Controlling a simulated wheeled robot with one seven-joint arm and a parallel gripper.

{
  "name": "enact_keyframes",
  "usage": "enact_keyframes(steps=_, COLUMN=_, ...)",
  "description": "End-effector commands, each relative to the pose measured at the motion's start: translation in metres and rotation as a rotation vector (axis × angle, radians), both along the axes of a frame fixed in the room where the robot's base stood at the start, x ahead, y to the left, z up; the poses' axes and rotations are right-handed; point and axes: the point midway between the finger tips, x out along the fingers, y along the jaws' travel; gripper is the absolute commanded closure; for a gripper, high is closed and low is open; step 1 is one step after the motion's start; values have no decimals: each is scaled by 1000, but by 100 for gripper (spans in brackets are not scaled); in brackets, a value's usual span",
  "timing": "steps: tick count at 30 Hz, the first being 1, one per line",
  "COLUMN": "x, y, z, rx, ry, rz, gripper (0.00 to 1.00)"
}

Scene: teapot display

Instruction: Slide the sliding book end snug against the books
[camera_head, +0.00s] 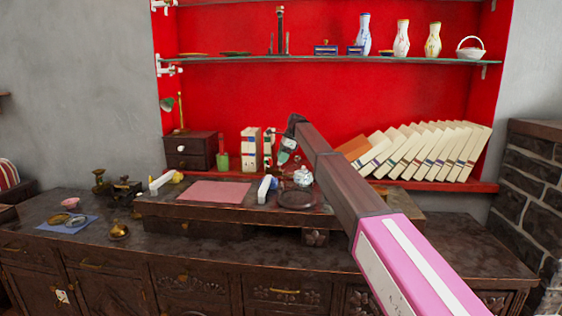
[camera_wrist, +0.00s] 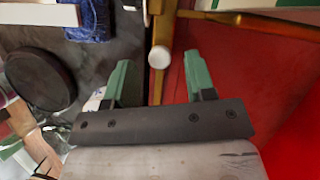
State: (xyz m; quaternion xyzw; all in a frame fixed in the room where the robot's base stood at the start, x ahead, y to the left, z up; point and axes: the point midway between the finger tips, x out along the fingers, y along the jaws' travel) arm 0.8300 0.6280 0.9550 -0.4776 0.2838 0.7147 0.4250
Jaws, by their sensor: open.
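The books (camera_head: 430,152) stand in a leaning row on the lower red shelf, to the right of my arm in the head view. My gripper (camera_head: 286,152) hangs with its green fingers pointing down, left of the books, near the shelf's front. In the wrist view my gripper (camera_wrist: 158,62) is open, with a gold-coloured bar and its white round knob (camera_wrist: 159,57) seen between the fingertips. The bar may be part of the sliding book end, but I cannot be sure. I cannot tell whether a finger touches it. My arm hides part of the shelf in the head view.
A white teapot (camera_head: 302,176) and a dark round plate (camera_head: 297,199) stand on the raised dark table below my gripper. A small drawer box (camera_head: 190,151) and upright pale boxes (camera_head: 250,149) are to the left. A glass shelf (camera_head: 330,59) with vases runs above.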

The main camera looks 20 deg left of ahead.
Motion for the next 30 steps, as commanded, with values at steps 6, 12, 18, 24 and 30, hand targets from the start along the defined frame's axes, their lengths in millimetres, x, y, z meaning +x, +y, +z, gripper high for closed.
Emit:
enact_keyframes(steps=6, x=8, y=-12, z=36, rx=1, ry=-2, rz=-1, gripper=50)
enact_keyframes(steps=12, x=15, y=-25, z=69, rx=0, ry=-1, rz=0, gripper=50)
enact_keyframes(steps=18, x=17, y=-30, z=85, rx=0, ry=0, rz=0, gripper=50)
enact_keyframes(steps=24, x=17, y=-31, z=85, rx=0, ry=0, rz=0, gripper=50)
enact_keyframes(steps=30, x=20, y=-36, z=85, rx=8, ry=-16, rz=28, gripper=50)
